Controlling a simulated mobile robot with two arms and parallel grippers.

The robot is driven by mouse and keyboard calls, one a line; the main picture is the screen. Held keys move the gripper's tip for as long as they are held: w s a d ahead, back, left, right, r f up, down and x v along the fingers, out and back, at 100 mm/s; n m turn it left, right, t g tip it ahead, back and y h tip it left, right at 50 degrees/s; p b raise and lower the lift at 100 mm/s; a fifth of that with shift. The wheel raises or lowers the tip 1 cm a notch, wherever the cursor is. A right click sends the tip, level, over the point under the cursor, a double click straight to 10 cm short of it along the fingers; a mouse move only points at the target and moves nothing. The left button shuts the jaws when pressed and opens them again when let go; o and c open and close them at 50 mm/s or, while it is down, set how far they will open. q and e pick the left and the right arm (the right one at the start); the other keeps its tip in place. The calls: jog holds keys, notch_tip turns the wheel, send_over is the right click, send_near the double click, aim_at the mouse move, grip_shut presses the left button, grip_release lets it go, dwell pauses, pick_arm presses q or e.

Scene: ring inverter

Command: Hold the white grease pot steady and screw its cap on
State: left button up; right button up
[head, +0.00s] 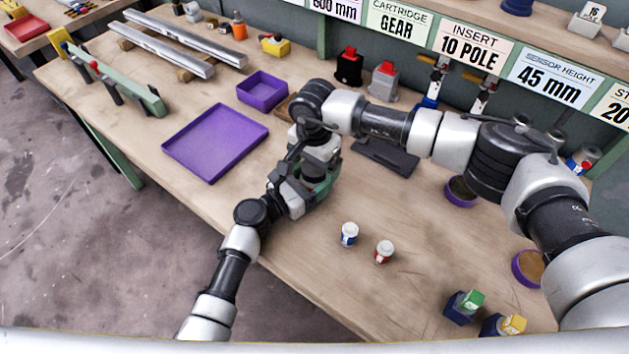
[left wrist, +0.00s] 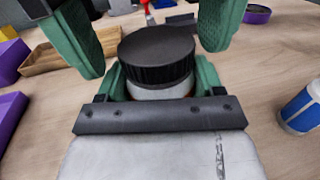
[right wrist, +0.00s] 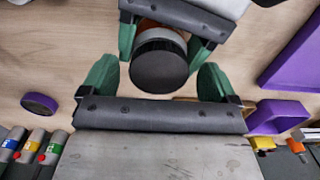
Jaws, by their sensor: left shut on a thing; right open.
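The white grease pot (left wrist: 160,91) is between the green fingers of my left gripper (left wrist: 160,80), which is shut on it. The black ribbed cap (left wrist: 158,55) sits on top of the pot; how far it is screwed down cannot be told. My right gripper (right wrist: 157,78) is open, with its green fingers on either side of the cap (right wrist: 158,66) and a gap to each.
A blue-labelled bottle (head: 349,234) and a red-labelled bottle (head: 384,252) stand on the wooden table near the grippers. A purple tray (head: 215,143) and purple bin (head: 262,90) lie to the left. A dark flat plate (head: 388,156) lies behind.

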notch_tip(320, 180, up, 12)
dwell(0.5)
pick_arm(q)
jog(key=o, duration=1.8)
jog(key=v, duration=1)
jog(key=shift+s+a+b, duration=0.25)
jog(key=shift+a+b, duration=0.05)
jog(key=shift+b, duration=0.1)
pick_arm(e)
jog(key=shift+f, duration=0.4)
